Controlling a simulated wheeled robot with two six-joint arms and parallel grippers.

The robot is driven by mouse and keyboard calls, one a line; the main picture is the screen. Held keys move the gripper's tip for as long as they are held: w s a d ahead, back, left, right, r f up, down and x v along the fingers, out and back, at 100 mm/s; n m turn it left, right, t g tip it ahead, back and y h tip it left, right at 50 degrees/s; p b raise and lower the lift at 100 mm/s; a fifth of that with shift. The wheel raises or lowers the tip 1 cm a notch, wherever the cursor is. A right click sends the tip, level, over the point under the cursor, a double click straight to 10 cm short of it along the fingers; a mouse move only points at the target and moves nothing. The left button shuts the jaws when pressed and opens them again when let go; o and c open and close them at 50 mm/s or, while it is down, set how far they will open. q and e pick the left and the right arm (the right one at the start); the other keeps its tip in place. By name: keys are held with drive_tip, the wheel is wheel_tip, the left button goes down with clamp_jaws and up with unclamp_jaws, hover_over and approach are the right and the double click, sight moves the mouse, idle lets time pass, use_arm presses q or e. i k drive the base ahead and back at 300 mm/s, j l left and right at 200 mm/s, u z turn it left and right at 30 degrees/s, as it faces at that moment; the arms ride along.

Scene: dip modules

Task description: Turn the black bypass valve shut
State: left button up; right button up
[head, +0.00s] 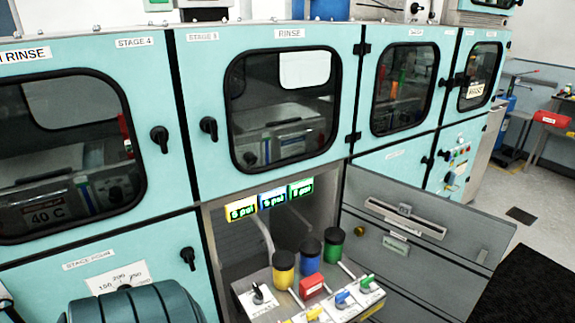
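A small black valve knob (258,292) stands on a white plate at the left of a grey pulled-out panel (262,275) in the open lower bay. I take it for the bypass valve; its label is too small to read. Yellow (313,313), blue (344,298) and green (367,282) valve handles sit to its right on the same panel. A red block (311,286) sits between them and the canisters. Neither of my grippers shows in the head view.
Yellow (283,272), blue (309,259) and green (333,247) black-topped canisters stand behind the valves. An open grey door (420,240) bounds the bay on the right. A teal ribbed shape fills the bottom left.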

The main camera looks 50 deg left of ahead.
sight(259, 296)
drive_tip(key=u, duration=1.95)
